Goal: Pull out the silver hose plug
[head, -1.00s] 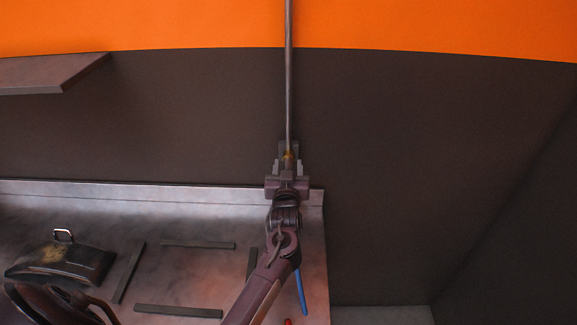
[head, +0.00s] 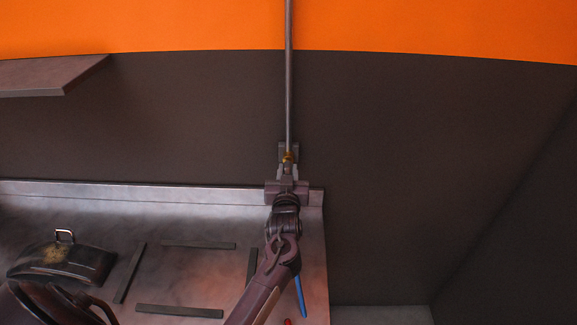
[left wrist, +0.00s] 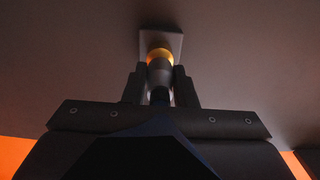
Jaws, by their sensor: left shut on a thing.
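The silver hose plug (left wrist: 159,74) is between the fingers of my left gripper (head: 288,171), which is shut on it. A brass-coloured fitting (head: 288,157) sits just beyond the fingertips, against a grey wall block (head: 288,147). The left wrist view also shows the brass ring (left wrist: 159,55) in front of a square wall plate (left wrist: 174,42). The plug looks in line with the fitting. Most of its length is hidden by the fingers. My right gripper is not in view.
A thin metal pipe (head: 289,80) runs up the dark wall from the block. Below is a metal worktop (head: 200,215) with a raised back edge, dark bars (head: 180,311) and a dark handled object (head: 62,258). A shelf (head: 50,75) juts out upper left. The wall to the right is clear.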

